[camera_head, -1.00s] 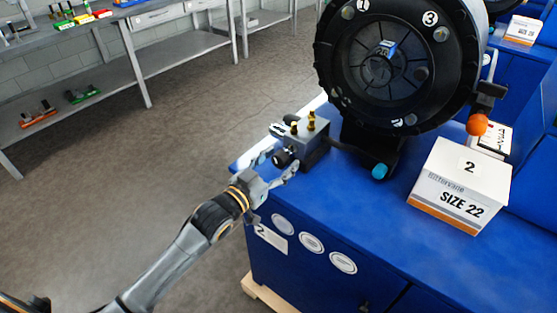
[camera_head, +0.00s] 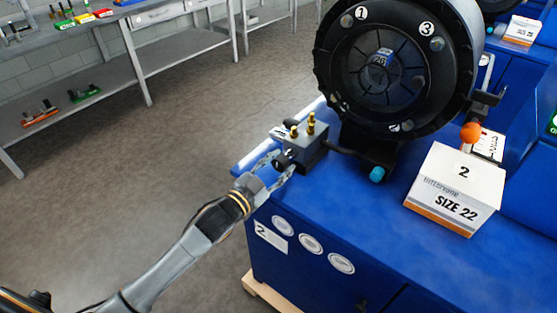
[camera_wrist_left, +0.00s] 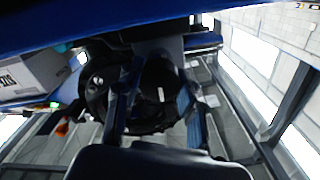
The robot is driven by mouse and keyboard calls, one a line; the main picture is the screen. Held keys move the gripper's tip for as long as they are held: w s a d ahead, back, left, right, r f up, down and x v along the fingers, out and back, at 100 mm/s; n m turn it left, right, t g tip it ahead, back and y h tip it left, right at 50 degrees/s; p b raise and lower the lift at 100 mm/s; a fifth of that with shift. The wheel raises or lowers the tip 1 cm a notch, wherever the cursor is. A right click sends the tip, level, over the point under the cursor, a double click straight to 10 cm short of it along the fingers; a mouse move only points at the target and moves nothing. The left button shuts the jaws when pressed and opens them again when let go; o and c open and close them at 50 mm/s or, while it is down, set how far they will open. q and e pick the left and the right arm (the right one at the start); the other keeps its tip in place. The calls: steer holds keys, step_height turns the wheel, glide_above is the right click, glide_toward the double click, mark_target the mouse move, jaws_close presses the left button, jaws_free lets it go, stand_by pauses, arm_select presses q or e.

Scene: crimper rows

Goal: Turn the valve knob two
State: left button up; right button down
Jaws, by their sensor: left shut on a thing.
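The valve is a small grey block (camera_head: 308,148) with brass fittings on top, at the left corner of the blue bench. Its black knob (camera_head: 283,160) faces my left arm. My left gripper (camera_head: 280,166) reaches it from the front left, with its fingers shut on the knob from both sides. In the left wrist view the dark round knob (camera_wrist_left: 158,82) carries a white mark and sits between the two fingers. The fingers partly hide the knob in the head view. My right gripper is not in view.
A large black crimper head (camera_head: 395,70) with numbered marks stands behind the valve. A white box (camera_head: 456,190) marked 2 and SIZE 22 sits on the blue bench (camera_head: 375,240). An orange ball knob (camera_head: 471,132) is on a lever. The floor at left is clear.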

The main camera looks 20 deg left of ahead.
arm_select(q)
steer(key=o, duration=1.2)
steer(key=v, duration=1.2)
steer(key=s+a+f+n+g+y, duration=0.2)
steer(key=s+f, duration=0.1)
steer(key=f, duration=0.9)
steer(key=s+a+f+n+g+y, duration=0.1)
steer(key=s+a+f+g+y, duration=0.15)
steer(key=f, duration=0.95)
steer(key=s+a+f+n+g+y, duration=0.1)
steer(key=s+a+f+n+g, duration=0.15)
steer(key=f, duration=0.85)
steer(key=s+d+f+g, duration=0.1)
steer(key=s+f+g, duration=0.2)
steer(key=s+f, duration=0.4)
steer(key=s+d+f+n+g, duration=0.1)
steer(key=s+d+f+g, duration=0.1)
steer(key=s+f, duration=0.5)
steer(key=s+d+f+g, duration=0.1)
steer(key=s+f+g, duration=0.3)
steer(key=s, duration=1.3)
steer(key=shift+d+f+n+y, duration=0.15)
steer(key=shift+d+f+y, duration=0.05)
steer(key=shift+f, duration=0.65)
steer(key=shift+d+f+n+y, duration=0.1)
steer(key=shift+d+f+y, duration=0.05)
steer(key=shift+f, duration=0.65)
steer(key=shift+w, duration=0.1)
